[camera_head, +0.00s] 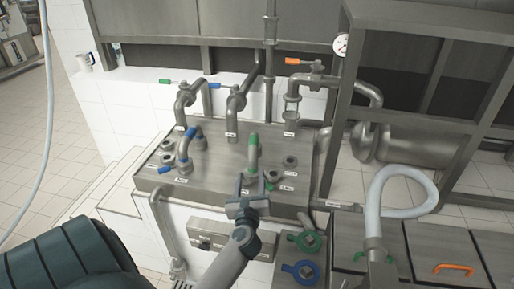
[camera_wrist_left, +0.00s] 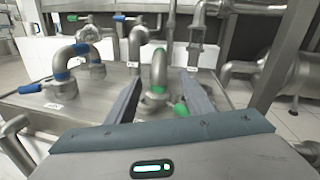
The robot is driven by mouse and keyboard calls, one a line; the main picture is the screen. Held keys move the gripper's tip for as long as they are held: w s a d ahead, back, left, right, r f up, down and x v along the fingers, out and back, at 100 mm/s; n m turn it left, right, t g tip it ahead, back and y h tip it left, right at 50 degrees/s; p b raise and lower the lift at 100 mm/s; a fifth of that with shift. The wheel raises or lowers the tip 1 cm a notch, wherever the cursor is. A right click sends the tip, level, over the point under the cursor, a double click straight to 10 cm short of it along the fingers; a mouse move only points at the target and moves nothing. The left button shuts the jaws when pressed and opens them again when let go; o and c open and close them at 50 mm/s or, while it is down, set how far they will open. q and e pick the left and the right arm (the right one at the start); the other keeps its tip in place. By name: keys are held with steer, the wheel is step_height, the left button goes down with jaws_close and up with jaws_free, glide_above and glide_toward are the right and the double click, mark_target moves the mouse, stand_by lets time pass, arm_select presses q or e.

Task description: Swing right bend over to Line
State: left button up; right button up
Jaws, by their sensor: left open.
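The right bend (camera_head: 253,156), a grey U-shaped pipe with green bands, stands on the steel port panel (camera_head: 215,198). It also shows in the wrist view (camera_wrist_left: 160,68), with a green handle (camera_wrist_left: 181,110) low at its base. My left gripper (camera_head: 251,184) is open, just in front of the bend. In the wrist view its fingers (camera_wrist_left: 160,98) stand on either side of the bend's lower part, with no clear contact. Small white labels mark the ports, but I cannot read which one says Line. My right gripper is not in view.
A blue-banded bend (camera_head: 185,152) stands left on the panel. Behind are pipes with green (camera_head: 172,81) and orange (camera_head: 303,62) valve handles. An open port (camera_head: 290,161) is right of the green bend. A pale hose (camera_head: 375,200) and steel frame stand at the right.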

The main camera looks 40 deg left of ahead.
mark_target(254, 147)
arm_select(q)
steer(key=shift+w+a, duration=0.1)
steer(key=shift+w, duration=0.05)
steer(key=p+x, duration=0.2)
steer(key=x, duration=1.5)
jaws_close()
